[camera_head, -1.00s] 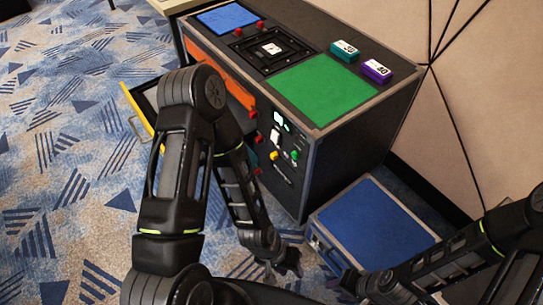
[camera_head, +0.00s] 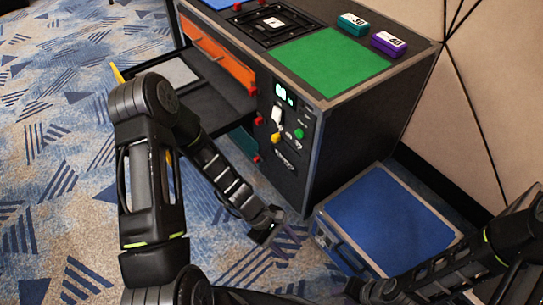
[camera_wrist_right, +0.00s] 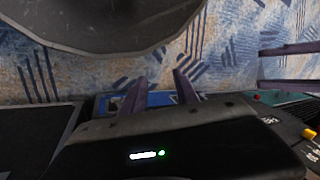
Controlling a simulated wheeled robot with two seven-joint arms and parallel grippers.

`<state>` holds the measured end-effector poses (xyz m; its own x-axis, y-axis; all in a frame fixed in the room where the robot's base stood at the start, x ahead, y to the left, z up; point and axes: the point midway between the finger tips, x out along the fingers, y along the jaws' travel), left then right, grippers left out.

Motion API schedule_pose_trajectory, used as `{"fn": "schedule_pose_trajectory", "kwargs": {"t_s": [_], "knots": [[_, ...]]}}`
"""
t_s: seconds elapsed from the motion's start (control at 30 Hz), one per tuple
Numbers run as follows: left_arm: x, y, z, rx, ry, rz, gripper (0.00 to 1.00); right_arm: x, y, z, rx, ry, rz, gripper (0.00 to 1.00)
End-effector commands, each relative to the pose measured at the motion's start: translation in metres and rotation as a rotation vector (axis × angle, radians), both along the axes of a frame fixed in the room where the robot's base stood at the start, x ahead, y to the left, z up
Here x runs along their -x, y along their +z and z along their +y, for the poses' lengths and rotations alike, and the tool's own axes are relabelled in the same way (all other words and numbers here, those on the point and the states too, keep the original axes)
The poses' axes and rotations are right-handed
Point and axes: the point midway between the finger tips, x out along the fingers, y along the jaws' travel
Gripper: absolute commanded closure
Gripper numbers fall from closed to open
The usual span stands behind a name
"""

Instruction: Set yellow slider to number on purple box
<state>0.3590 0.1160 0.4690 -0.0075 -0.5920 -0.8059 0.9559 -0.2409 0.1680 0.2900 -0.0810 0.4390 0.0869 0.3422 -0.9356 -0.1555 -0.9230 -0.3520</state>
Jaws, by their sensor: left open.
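The yellow slider knob (camera_head: 276,138) sits on the front control panel of the dark cabinet, below a white switch (camera_head: 277,115) and left of a green knob (camera_head: 299,133). The purple box (camera_head: 389,43) lies on the cabinet top at the right; its white label carries a number, which looks like 40 but is small and turned. My left gripper (camera_head: 285,238) is open and empty, low in front of the cabinet, apart from the panel. My right gripper (camera_head: 357,287) is beside the blue case; in the right wrist view its fingers (camera_wrist_right: 160,90) are apart with nothing between them.
A teal box (camera_head: 352,24) is beside the purple one. A green lit display (camera_head: 281,95) is on the panel. A drawer (camera_head: 190,85) stands open at the cabinet's left. A blue-topped case (camera_head: 385,215) stands on the floor at right. The carpet at left is clear.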

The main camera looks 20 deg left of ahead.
Motion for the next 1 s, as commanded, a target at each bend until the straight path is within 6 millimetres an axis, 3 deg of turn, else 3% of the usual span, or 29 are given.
{"fn": "schedule_pose_trajectory", "kwargs": {"t_s": [0.03,0.13,0.27,0.3,0.4,0.5,0.6,1.0], "knots": [[-0.026,-0.032,0.008,0.070,0.139,0.026,0.58,-0.002,-0.045,-0.001,0.003,-0.004,-0.004,0.64],[-0.083,-0.037,0.027,0.253,0.414,0.056,0.58,-0.005,-0.087,-0.003,0.007,-0.011,-0.010,0.64],[-0.163,-0.025,0.081,0.526,0.735,0.011,0.58,-0.009,-0.139,-0.006,0.011,-0.019,-0.018,0.64],[-0.184,-0.017,0.102,0.607,0.815,-0.018,0.58,-0.010,-0.152,-0.007,0.012,-0.021,-0.020,0.64],[-0.222,0.007,0.156,0.786,0.968,-0.106,0.58,-0.012,-0.178,-0.009,0.015,-0.026,-0.024,0.64],[-0.242,0.029,0.198,0.912,1.057,-0.185,0.58,-0.013,-0.193,-0.009,0.017,-0.029,-0.027,0.64],[-0.249,0.045,0.221,0.978,1.096,-0.232,0.58,-0.014,-0.197,-0.010,0.018,-0.030,-0.029,0.64],[-0.251,0.052,0.226,0.996,1.106,-0.244,0.58,-0.014,-0.196,-0.010,0.018,-0.031,-0.030,0.64]]}}
